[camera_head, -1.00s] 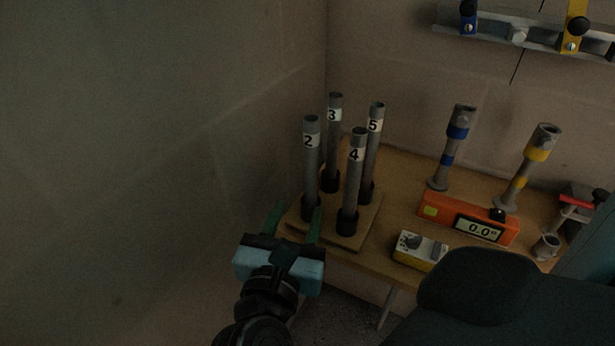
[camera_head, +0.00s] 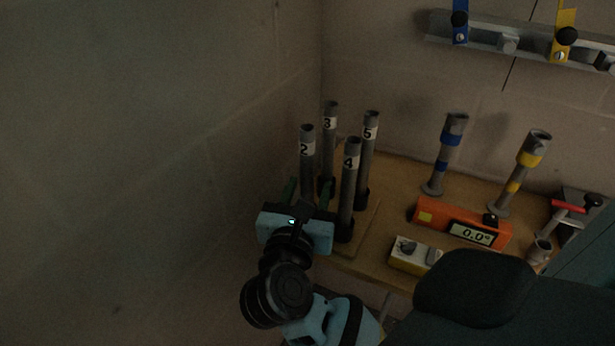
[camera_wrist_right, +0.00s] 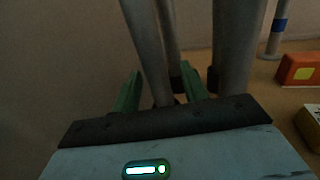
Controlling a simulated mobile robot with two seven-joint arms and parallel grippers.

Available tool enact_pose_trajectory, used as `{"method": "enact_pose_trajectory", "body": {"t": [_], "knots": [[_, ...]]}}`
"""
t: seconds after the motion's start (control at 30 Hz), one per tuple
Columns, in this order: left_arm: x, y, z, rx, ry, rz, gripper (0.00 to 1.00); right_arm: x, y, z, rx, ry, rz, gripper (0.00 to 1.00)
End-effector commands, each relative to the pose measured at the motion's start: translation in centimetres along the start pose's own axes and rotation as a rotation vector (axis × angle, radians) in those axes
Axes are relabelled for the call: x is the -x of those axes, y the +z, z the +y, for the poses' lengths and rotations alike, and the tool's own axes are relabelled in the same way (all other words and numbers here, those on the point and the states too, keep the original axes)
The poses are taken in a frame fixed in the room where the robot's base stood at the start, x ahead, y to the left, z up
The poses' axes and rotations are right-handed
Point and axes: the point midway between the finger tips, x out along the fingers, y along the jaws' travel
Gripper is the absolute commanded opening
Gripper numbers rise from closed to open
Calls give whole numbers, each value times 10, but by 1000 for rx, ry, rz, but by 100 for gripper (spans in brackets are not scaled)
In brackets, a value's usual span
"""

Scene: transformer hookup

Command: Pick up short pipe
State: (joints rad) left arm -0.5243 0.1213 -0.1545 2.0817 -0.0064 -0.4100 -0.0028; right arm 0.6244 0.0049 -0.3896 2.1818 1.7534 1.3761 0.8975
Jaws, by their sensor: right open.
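Several grey pipes labelled with numbers stand upright in dark sockets on a wooden base (camera_head: 363,238): pipe 2 (camera_head: 307,168), pipe 3 (camera_head: 330,150), pipe 4 (camera_head: 349,185) and pipe 5 (camera_head: 368,155). Their lengths look much alike, and none is marked as short. My right gripper (camera_head: 309,192) is open at pipe 2, with its green fingers on either side of the pipe's lower part. In the right wrist view, pipe 2 (camera_wrist_right: 145,40) rises between the fingers (camera_wrist_right: 161,88), and pipe 4 (camera_wrist_right: 235,45) stands just right of them. Pipe 2's foot is hidden by the gripper.
Two banded pipe fittings, blue (camera_head: 444,155) and yellow (camera_head: 519,175), stand on the table (camera_head: 405,175). An orange level (camera_head: 460,222) and a yellow-white box (camera_head: 415,254) lie in front. A wall is close on the left; a bracket rail (camera_head: 510,43) hangs above.

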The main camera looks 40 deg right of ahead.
Motion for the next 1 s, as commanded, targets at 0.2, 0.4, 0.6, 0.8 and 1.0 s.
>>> {"method": "enact_pose_trajectory", "body": {"t": [0.2, 0.4, 0.6, 0.8, 1.0], "knots": [[1, 2, 0, 1, 0, -3, 100, -1, 0, 0, 0, 0, 1, 44], [1, 3, 1, 2, 1, -6, 100, -1, 0, 0, 0, 0, 1, 19], [1, 3, 1, 4, 1, -5, 100, -1, 0, 0, -1, 0, 0, 0], [1, 3, 2, 5, 1, -5, 100, -1, 0, 0, -1, 0, 0, 0], [4, 0, 2, 4, 1, -2, 100, -1, 20, 0, -8, -1, 1, 0]]}}
